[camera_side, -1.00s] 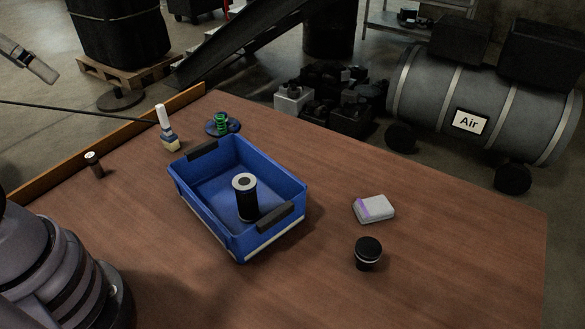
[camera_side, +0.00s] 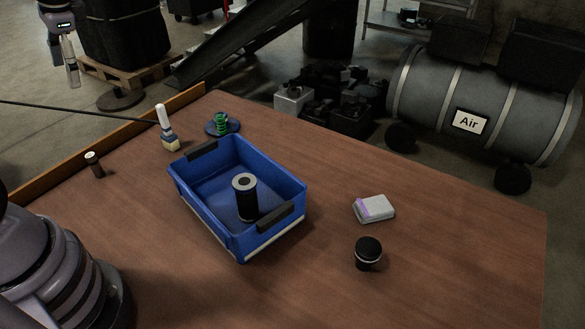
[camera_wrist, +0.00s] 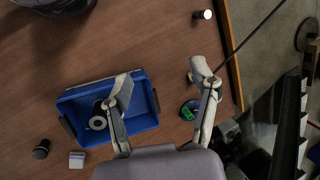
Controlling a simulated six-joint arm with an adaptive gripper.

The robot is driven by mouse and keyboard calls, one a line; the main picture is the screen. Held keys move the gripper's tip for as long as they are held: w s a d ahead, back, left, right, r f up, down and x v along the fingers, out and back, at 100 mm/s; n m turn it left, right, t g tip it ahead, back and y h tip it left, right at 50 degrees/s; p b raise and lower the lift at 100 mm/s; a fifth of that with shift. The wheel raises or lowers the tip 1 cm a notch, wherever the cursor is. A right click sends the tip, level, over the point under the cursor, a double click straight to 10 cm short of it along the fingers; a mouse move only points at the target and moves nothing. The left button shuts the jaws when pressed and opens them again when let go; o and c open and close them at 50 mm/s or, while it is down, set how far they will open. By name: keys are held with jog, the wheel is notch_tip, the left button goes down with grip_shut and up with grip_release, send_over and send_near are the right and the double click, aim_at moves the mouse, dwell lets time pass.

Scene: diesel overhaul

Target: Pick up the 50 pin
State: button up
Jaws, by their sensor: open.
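A small dark cylinder with a pale end, which looks like the pin (camera_side: 94,165), stands on the wooden table at the left; no number on it is legible. It also shows near the top of the wrist view (camera_wrist: 203,14), beyond my fingertips. My gripper (camera_side: 72,74) is at the upper left in the side view, high above the table and pointing down. In the wrist view its two fingers (camera_wrist: 163,82) are spread wide with nothing between them, over the bin's right part. It is well away from the small cylinder.
A blue bin (camera_side: 220,236) holds a black cylinder (camera_side: 246,202) with a pale, holed top. A brush (camera_side: 166,130) and a green spring on a dark base (camera_side: 221,123) stand behind. A white-purple box (camera_side: 374,208) and black-capped jar (camera_side: 367,254) are right. A wooden ledge (camera_side: 120,136) edges the table.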

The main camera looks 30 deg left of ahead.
jog(key=w+a+f+m+g+y, duration=0.2)
jog(key=w+a+f+g+y, duration=0.15)
jog(key=a+f+g, duration=0.35)
jog(key=m+g+y, duration=0.2)
jog(key=m+y, duration=0.5)
jog(key=m, duration=0.1)
send_over(97, 160)
jog(key=v, duration=0.4)
notch_tip(97, 160, down, 19)
jog(key=shift+y, duration=0.35)
notch_tip(97, 160, down, 8)
jog(key=shift+s+a+r, duration=0.15)
jog(key=shift+r, duration=0.05)
jog(key=x, duration=0.5)
jog(key=shift+f, duration=0.15)
grip_shut()
